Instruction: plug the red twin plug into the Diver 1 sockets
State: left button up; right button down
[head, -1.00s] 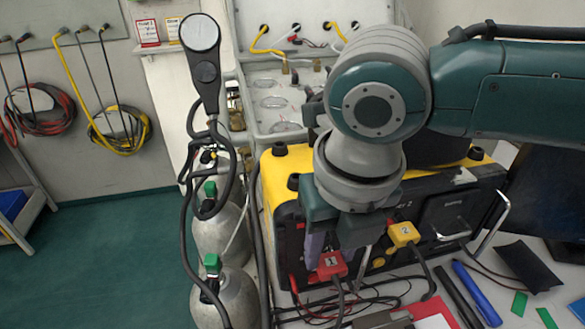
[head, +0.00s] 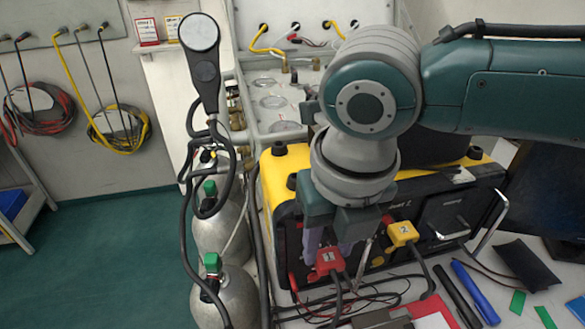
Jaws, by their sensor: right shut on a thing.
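The red twin plug (head: 329,262), marked 1, is at the front face of the yellow and black air panel (head: 284,170), left of centre. My right gripper (head: 335,250) comes down from above and is shut on the red plug. The Diver 1 sockets are hidden behind the gripper and plug, so I cannot tell whether the plug is in them or just in front. A yellow plug (head: 403,234), marked 2, is at the panel face to the right. My left gripper is not in view.
Dark cables trail from the plugs across the table. Pens (head: 475,292), green pieces and a red folder (head: 432,308) lie at the front right. Grey cylinders (head: 222,230) with green valves and hoses stand left of the panel.

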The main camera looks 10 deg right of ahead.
jog(key=shift+w, duration=0.5)
dwell(0.9)
jog(key=shift+w, duration=0.1)
dwell(0.4)
jog(key=shift+w+d+b, duration=0.1)
jog(key=shift+w+b, duration=0.2)
jog(key=shift+w, duration=0.1)
dwell(0.7)
jog(key=shift+w+d, duration=0.1)
jog(key=shift+w, duration=0.1)
dwell(0.7)
jog(key=c, duration=0.9)
grip_release()
jog(key=shift+o, duration=0.8)
jog(key=shift+w+r, duration=0.1)
jog(key=shift+w, duration=0.25)
jog(key=o, duration=0.4)
jog(key=shift+a, duration=0.2)
jog(key=shift+s, duration=0.1)
